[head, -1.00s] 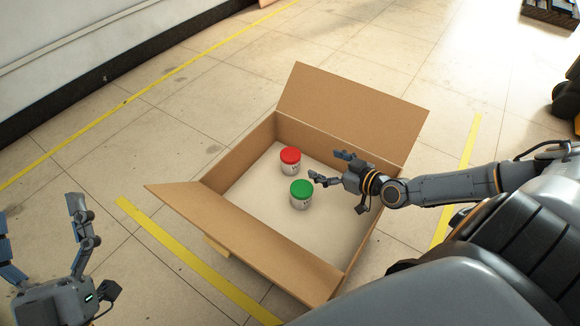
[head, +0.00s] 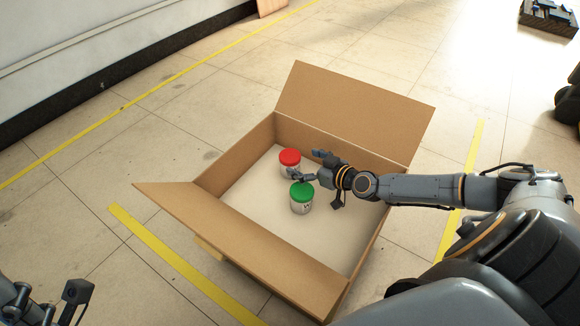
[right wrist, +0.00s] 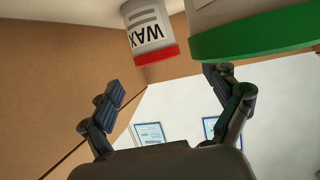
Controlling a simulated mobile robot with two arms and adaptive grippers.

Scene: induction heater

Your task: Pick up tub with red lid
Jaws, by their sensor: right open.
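The tub with the red lid (head: 289,160) stands upright inside the cardboard box. It also shows in the right wrist view (right wrist: 147,30), upside down in the picture, with "WAX" on its label. A tub with a green lid (head: 301,197) stands just in front of it and shows large in the right wrist view (right wrist: 250,32). My right gripper (head: 306,165) is open and empty, to the right of the red-lidded tub and close to the green lid. I cannot tell whether it touches the green lid.
The open cardboard box (head: 265,245) has its flaps spread outward and its walls surround both tubs. The box floor to the front and right of the tubs is clear. Yellow tape lines (head: 170,255) mark the tiled floor.

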